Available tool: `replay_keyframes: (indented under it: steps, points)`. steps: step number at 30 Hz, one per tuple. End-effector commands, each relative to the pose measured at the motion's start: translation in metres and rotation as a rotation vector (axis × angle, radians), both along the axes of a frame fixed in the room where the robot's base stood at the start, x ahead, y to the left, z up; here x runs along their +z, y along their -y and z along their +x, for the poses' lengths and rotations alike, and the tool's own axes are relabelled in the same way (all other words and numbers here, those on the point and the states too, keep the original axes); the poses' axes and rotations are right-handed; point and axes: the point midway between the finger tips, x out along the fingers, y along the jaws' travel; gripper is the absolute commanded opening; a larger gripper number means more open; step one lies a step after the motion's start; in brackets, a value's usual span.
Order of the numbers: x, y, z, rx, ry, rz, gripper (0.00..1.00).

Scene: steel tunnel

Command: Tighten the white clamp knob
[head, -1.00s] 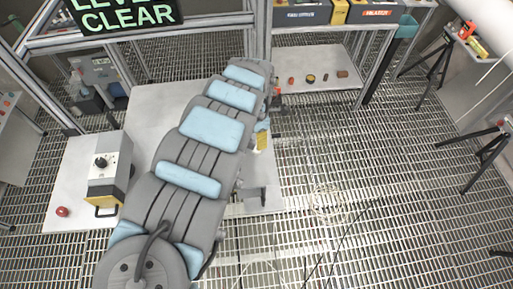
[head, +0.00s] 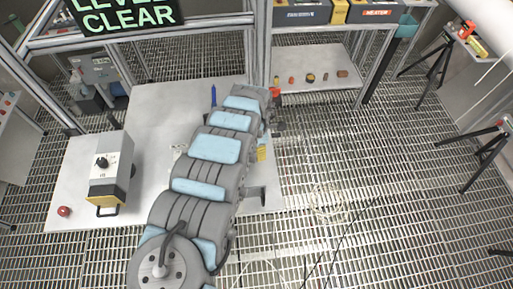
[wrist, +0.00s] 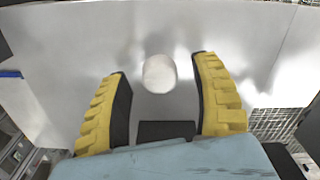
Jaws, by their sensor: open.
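The white clamp knob (wrist: 159,74) shows in the wrist view as a pale round shape, upper middle, in front of a grey-white surface. My gripper (wrist: 161,66) has two ridged yellow fingers with dark inner pads. They stand wide apart, one on each side of the knob, with a visible gap to it on both sides. How far the knob lies beyond the fingertips I cannot tell. A dark block (wrist: 166,130) shows below the knob between the fingers. In the head view my arm hides the knob and most of the gripper.
A blue rod (head: 213,96) stands behind my arm. Small parts lie on the back shelf (head: 325,62).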

Motion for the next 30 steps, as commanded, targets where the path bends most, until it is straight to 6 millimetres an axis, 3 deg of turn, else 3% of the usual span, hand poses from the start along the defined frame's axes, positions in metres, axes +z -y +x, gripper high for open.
replay_keyframes:
  steps: [11,18,30]
  points:
    - [-0.0021,-0.0001,0.0001,0.0,0.001,0.001,0.64]
    - [-0.002,-0.0004,0.0001,0.0,0.001,0.001,0.0]
    - [-0.0018,-0.0001,0.0,-0.039,0.001,0.001,0.0]
